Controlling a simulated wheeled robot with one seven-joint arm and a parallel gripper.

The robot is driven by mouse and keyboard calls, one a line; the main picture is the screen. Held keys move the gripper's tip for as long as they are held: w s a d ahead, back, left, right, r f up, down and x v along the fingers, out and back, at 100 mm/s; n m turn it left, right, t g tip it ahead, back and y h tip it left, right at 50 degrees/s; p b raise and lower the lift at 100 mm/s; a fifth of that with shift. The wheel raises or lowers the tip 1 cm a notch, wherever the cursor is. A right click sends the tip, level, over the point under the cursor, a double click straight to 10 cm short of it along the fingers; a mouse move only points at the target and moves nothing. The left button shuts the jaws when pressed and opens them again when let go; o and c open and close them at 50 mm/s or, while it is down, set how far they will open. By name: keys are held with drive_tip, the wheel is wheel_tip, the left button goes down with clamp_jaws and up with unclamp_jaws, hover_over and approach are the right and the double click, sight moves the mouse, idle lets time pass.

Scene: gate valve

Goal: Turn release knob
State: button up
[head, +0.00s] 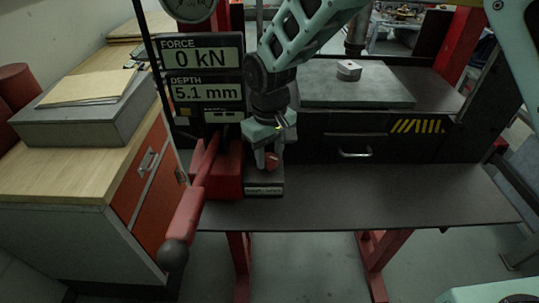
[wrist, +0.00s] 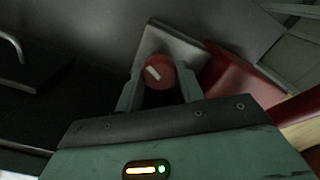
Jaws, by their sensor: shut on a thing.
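The release knob (wrist: 160,73) is a round red knob with a white pointer mark. It sits on a grey block and also shows in the head view (head: 272,161), partly covered by my fingers. My gripper (wrist: 158,88) reaches down to it from above, with one finger on each side. The gripper is shut on the knob. In the wrist view the white mark lies at a slant. In the head view my gripper (head: 268,160) stands over the grey block beside the red pump body.
A red lever (head: 189,205) with a dark ball end sticks out left of the knob. A display (head: 202,80) behind reads 0 kN and 5.1 mm. A small block (head: 348,70) lies on the press plate (head: 390,95) at right. The dark shelf (head: 370,195) is bare at right.

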sight(270, 157)
drive_tip(key=n, duration=0.5)
drive_tip(key=shift+r, duration=0.1)
idle(0.5)
drive_tip(key=o, duration=1)
drive_tip(key=shift+b, duration=0.3)
wheel_tip(270, 157, up, 17)
drive_tip(key=b, duration=0.3)
drive_tip(key=shift+r, duration=0.15)
